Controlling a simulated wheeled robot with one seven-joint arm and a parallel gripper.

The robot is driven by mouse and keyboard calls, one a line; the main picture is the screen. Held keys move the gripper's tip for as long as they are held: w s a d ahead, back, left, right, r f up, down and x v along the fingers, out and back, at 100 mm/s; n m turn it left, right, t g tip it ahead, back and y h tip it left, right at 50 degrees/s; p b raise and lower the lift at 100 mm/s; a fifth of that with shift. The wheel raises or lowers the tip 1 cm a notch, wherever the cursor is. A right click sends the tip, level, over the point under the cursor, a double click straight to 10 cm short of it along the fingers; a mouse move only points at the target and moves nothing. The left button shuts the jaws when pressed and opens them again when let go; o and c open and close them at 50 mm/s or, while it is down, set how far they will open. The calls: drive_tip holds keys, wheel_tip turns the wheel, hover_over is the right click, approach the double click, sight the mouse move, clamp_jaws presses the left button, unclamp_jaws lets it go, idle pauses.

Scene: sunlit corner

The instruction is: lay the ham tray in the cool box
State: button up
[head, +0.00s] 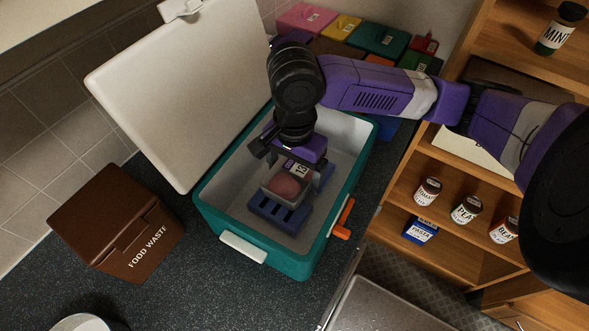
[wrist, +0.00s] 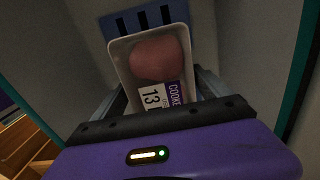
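The ham tray (head: 270,193) is a small pale tray with pink ham and a printed label. It is inside the open teal cool box (head: 212,218), above or on a blue slotted piece (head: 266,208); I cannot tell whether they touch. In the wrist view the ham tray (wrist: 119,72) lies between the fingers of my gripper (wrist: 163,98), which close on its two sides at the label end. The blue slotted piece (wrist: 118,24) shows beyond its far end. My gripper (head: 288,165) reaches down into the box, and it hides part of the tray's near end.
The box's white lid (head: 180,90) stands open at the left. A brown food waste bin (head: 115,225) is left of the box. Coloured boxes (head: 380,38) stand behind it. Wooden shelves (head: 400,195) with jars are at the right. The dark counter in front of the bin is mostly clear.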

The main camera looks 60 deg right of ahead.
sight(295, 170)
drive_tip(key=shift+o, duration=0.8)
drive_tip(key=shift+r, duration=0.55)
wheel_tip(295, 170, up, 12)
drive_tip(key=p, duration=0.1)
drive_tip(key=shift+f, duration=0.15)
drive_tip(key=shift+s, duration=0.1)
